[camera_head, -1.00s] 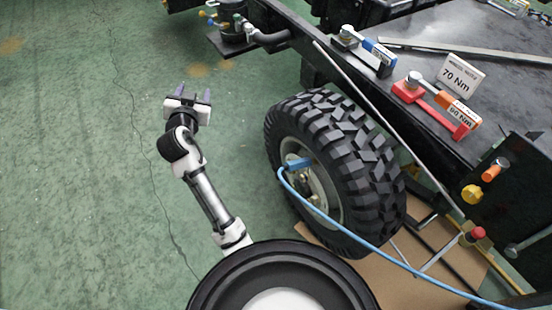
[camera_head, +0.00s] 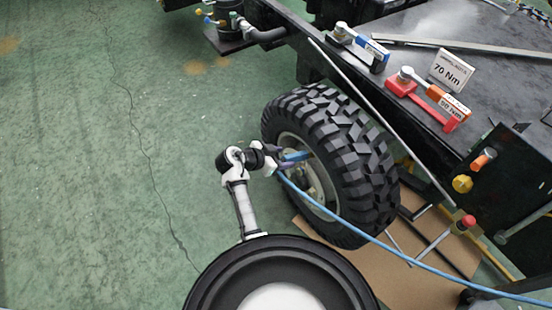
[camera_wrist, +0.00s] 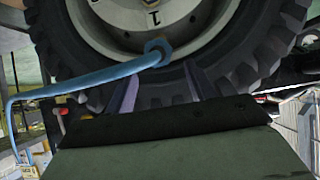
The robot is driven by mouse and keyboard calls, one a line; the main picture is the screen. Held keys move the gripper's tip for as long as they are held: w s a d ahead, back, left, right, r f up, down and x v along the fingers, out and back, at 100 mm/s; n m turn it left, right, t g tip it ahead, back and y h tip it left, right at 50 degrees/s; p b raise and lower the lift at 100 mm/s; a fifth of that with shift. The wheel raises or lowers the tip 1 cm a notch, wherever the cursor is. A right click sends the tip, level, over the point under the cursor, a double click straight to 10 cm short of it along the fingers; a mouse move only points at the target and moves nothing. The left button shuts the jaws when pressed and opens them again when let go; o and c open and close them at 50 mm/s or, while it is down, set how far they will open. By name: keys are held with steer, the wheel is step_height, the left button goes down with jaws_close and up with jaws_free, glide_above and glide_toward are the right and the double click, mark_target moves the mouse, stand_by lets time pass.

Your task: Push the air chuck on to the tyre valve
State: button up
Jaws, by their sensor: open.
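The blue air chuck (camera_head: 297,156) is at the wheel's hub side, on the end of a blue hose. In the wrist view the chuck (camera_wrist: 157,48) shows against the lower part of the pale rim, just beyond and between my fingertips. My gripper (camera_head: 277,156) is open and points at the wheel, close to the chuck. In the wrist view the fingers of my gripper (camera_wrist: 160,82) stand apart with nothing between them. The tyre (camera_head: 345,150) is black with deep tread. The tyre valve cannot be made out; whether the chuck touches it I cannot tell.
The hose (camera_head: 385,245) runs from the wheel to the lower right. Cardboard (camera_head: 375,258) lies under the tyre. The dark chassis (camera_head: 430,60) carries a blue wrench (camera_head: 374,50) and a red tool holder (camera_head: 420,103). The green floor (camera_head: 90,170) to the left is clear.

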mark_target(292, 156)
steer(key=b+x, duration=0.2)
steer(key=x, duration=0.2)
steer(key=shift+d+f, duration=0.1)
steer(key=shift+f, duration=0.05)
steer(key=shift+w+d+f+b, duration=0.3)
steer(key=shift+w+d+b, duration=0.15)
steer(key=shift+d+b, duration=0.1)
steer(key=c, duration=1.1)
jaws_close()
steer(key=shift+a+r, duration=0.15)
steer(key=shift+p+v, duration=1.2)
steer(key=shift+v, duration=1.1)
steer(key=shift+s+a, duration=0.1)
steer(key=shift+p+v, duration=1.35)
steer(key=shift+v, duration=1.65)
